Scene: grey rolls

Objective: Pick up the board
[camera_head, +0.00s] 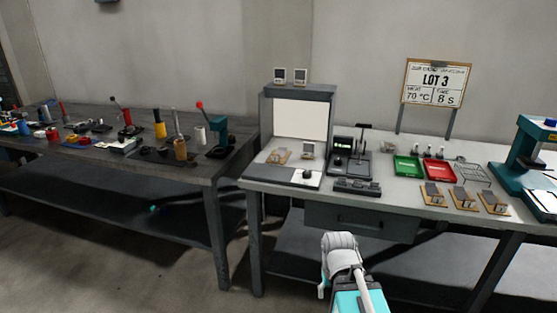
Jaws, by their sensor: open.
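Several small tan boards with dark grey pieces on them lie on the right table. Three stand in a row at its front right: a left board (433,194), a middle board (464,197) and a right board (494,202). Another tan piece (279,155) lies inside the white-backed booth. A framed board (435,83) reading "LOT 3", 70 °C and 8 s stands on two posts behind the table. Which board is meant cannot be told. A white, rounded part of my arm shows at the bottom centre, below the table front; my gripper's fingers cannot be made out.
The right table (395,204) holds a booth (299,92), a black device (349,164), a green tray (407,167), a red tray (439,172), a wire rack (474,173) and a teal press (520,160). A dark table (205,170) at left is cluttered. Floor between is clear.

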